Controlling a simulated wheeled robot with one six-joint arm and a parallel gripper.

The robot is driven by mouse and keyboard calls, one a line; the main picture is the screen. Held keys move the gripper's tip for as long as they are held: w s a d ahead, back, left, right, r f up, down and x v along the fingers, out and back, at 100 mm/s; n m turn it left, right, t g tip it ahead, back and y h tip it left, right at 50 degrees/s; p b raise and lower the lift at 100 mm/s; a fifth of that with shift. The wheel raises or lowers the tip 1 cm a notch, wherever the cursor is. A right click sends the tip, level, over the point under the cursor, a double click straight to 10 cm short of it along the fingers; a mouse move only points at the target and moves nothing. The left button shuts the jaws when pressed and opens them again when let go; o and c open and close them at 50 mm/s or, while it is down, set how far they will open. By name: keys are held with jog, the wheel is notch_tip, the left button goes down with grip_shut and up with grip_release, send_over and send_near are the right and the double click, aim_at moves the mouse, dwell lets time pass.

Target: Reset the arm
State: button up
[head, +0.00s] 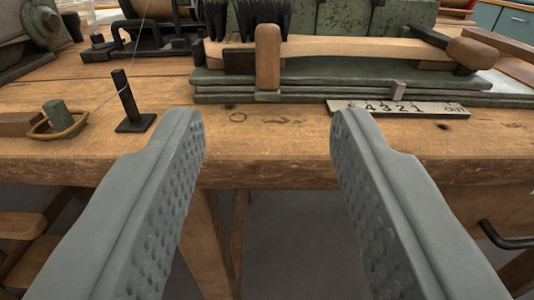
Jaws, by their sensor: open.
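My gripper (268,118) is open and empty. Its two grey fingers, with dimpled inner faces, reach in from the bottom left and bottom right, wide apart. The fingertips appear in front of the wooden workbench (285,170), over its front edge in the picture; I cannot tell the exact distance. Nothing is between the fingers. The rest of my arm is out of view.
A green bench fixture (225,80) holds a wooden brush body (350,48) with black bristle tufts (262,18). A numbered plate (398,109) lies before it. A black post (128,100) with a thread stands left, near a ring (75,132). The bench front is mostly clear.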

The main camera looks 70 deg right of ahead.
jog(key=s+a+r+n+t+y, duration=0.1)
jog(key=s+r+n+t+y, duration=0.2)
jog(key=r, duration=0.5)
jog(key=s+a+r+n+t+y, duration=0.1)
jog(key=s+r+t+y, duration=0.1)
jog(key=r+t+y, duration=0.35)
jog(key=s+a+r+n+t+y, duration=0.1)
jog(key=s+r+n+t+y, duration=0.2)
jog(key=r, duration=0.8)
jog(key=s+a+r+n+y, duration=0.1)
jog(key=s+n+y, duration=0.4)
jog(key=s, duration=1.8)
jog(key=shift+r+n, duration=0.15)
jog(key=shift+n, duration=0.85)
jog(key=shift+w+a+y, duration=0.1)
jog(key=shift+y, duration=0.15)
